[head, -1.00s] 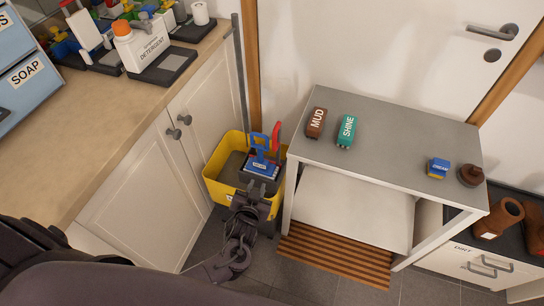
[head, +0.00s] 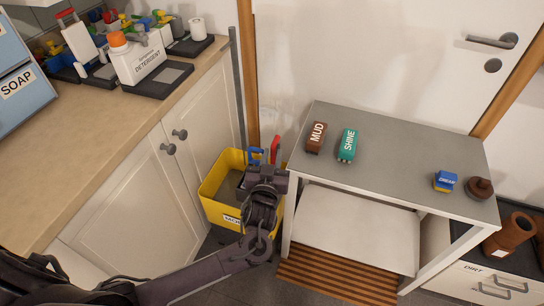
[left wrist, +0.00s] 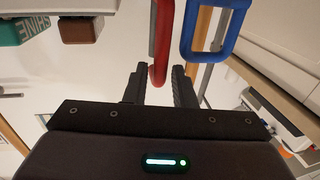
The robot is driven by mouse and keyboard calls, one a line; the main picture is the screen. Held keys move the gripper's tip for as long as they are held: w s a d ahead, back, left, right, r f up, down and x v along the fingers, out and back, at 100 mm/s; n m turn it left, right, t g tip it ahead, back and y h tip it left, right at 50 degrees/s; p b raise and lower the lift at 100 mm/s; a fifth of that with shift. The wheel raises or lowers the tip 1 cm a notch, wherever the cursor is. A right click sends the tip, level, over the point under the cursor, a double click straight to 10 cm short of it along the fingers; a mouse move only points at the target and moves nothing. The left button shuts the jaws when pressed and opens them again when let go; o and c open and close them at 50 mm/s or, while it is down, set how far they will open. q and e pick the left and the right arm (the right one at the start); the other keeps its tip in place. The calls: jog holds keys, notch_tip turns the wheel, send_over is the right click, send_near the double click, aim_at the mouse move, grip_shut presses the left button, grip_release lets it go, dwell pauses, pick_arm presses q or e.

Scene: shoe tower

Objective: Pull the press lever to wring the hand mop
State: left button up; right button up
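The yellow mop bucket (head: 211,184) stands on the floor between the cabinet and the grey table. My left gripper (head: 268,172) is over the bucket at the lever and hides most of the press. In the left wrist view the red lever (left wrist: 160,45) hangs down between the two fingers of my left gripper (left wrist: 160,75), which look open with small gaps beside it. The blue loop handle (left wrist: 228,50) is to the right, outside the fingers. My right gripper is out of view.
The cabinet (head: 135,205) closes off the left side. A striped mat (head: 335,280) lies below the table.

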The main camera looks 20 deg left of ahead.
pick_arm(q)
jog(key=shift+w, duration=0.1)
grip_shut()
